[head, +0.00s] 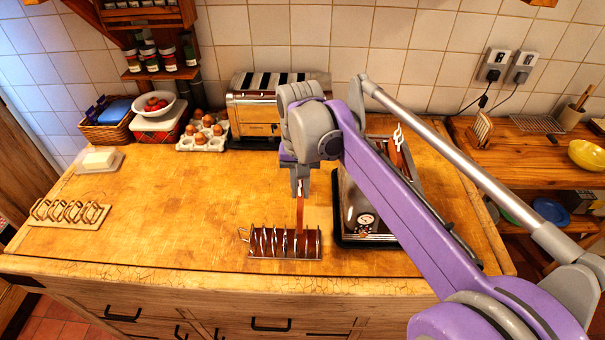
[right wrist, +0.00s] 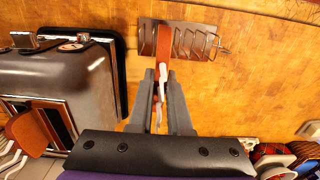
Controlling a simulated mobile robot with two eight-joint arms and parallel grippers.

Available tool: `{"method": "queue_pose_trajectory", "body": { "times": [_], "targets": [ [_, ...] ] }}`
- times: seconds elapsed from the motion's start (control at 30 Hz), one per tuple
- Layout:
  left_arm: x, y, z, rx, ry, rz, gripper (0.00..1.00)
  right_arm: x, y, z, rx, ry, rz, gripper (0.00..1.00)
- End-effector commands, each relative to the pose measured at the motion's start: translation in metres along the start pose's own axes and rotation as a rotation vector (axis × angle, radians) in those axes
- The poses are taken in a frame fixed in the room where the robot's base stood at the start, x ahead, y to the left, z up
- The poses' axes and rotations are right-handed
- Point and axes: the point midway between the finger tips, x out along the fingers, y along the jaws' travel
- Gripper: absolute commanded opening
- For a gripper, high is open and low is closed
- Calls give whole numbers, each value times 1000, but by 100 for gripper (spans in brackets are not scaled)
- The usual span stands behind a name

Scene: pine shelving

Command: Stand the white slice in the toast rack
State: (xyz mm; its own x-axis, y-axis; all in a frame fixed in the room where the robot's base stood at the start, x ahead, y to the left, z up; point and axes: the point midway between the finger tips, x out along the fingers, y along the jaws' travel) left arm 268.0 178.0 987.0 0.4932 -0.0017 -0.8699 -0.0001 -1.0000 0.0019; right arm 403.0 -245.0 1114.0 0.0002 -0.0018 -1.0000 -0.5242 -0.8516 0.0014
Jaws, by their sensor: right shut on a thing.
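My right gripper (head: 300,178) is shut on a slice (head: 300,213), seen edge-on with a reddish-brown edge. In the right wrist view, the gripper (right wrist: 162,75) has a pale part between its fingers, and the slice's brown edge (right wrist: 163,42) extends beyond them. The slice hangs upright over the right part of a dark-based toast rack (head: 265,255) with several metal wires. In the right wrist view, it overlaps the left part of the rack (right wrist: 190,45). I cannot tell whether its lower edge is between the wires. My left gripper is not in view.
A metal appliance with a dial (head: 365,221) stands on a dark tray right of the rack. Another rack (head: 68,213) lies at the far left. A toaster (head: 255,115), egg tray (head: 203,133) and butter dish (head: 98,160) stand behind. The counter's middle left is clear.

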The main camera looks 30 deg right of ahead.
Motion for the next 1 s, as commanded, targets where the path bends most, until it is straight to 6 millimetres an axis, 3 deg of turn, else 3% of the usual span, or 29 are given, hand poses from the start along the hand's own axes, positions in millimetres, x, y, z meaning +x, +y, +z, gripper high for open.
{"method": "queue_pose_trajectory", "body": {
  "times": [0.57, 1.0],
  "targets": [
    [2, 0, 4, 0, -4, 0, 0, 7, 0, 1, -2, -1, 1, 0],
    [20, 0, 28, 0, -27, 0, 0, 46, 0, 2, -2, -2, 2, 0]
  ]
}}
